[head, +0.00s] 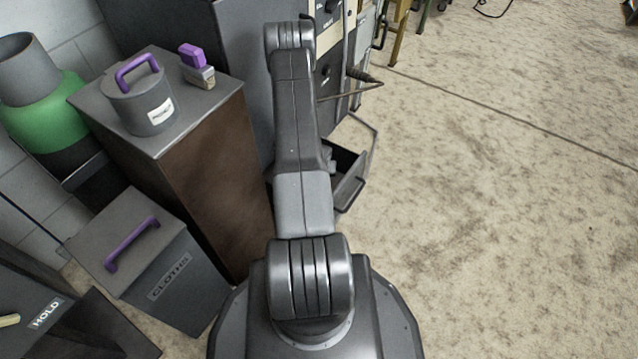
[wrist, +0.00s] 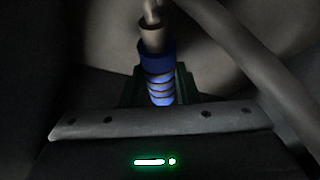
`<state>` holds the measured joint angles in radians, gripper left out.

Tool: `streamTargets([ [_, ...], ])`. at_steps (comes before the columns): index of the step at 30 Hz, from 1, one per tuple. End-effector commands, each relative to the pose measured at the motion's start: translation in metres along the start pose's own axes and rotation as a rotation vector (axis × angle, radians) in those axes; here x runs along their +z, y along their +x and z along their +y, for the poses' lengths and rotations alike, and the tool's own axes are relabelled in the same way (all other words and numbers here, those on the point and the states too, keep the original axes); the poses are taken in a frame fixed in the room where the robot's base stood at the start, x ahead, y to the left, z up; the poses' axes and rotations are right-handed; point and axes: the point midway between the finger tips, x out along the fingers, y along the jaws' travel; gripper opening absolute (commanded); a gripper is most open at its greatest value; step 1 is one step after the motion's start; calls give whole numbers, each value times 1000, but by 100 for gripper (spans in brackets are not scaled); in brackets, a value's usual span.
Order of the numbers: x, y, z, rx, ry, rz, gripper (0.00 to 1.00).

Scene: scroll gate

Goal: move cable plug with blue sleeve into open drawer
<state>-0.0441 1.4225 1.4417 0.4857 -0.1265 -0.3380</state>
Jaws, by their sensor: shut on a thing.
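The cable plug with the blue sleeve (wrist: 155,53) shows at the top middle of the wrist view, with a pale tip above the blue band and lit blue rings below it. My gripper (wrist: 160,92) is shut on the plug, with dark jaw parts on either side of its lower end. The open drawer (head: 351,190) juts out from the cabinet just right of my arm in the head view. My arm hides part of the drawer.
A brown-sided cabinet (head: 215,180) left of my arm bears a grey lidded canister (head: 140,100) and a purple-handled brush (head: 197,65). A grey cloths bin (head: 150,265) stands lower left. A thin rod-like thing (head: 350,92) juts out above the drawer. The floor at right is clear.

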Motion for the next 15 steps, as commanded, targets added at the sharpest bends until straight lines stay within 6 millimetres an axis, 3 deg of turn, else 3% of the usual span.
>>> streamTargets([
  [7, 14, 32, 0, 0, -3, -2, 0],
  [15, 13, 32, 0, -1, -1, 0, 0],
])
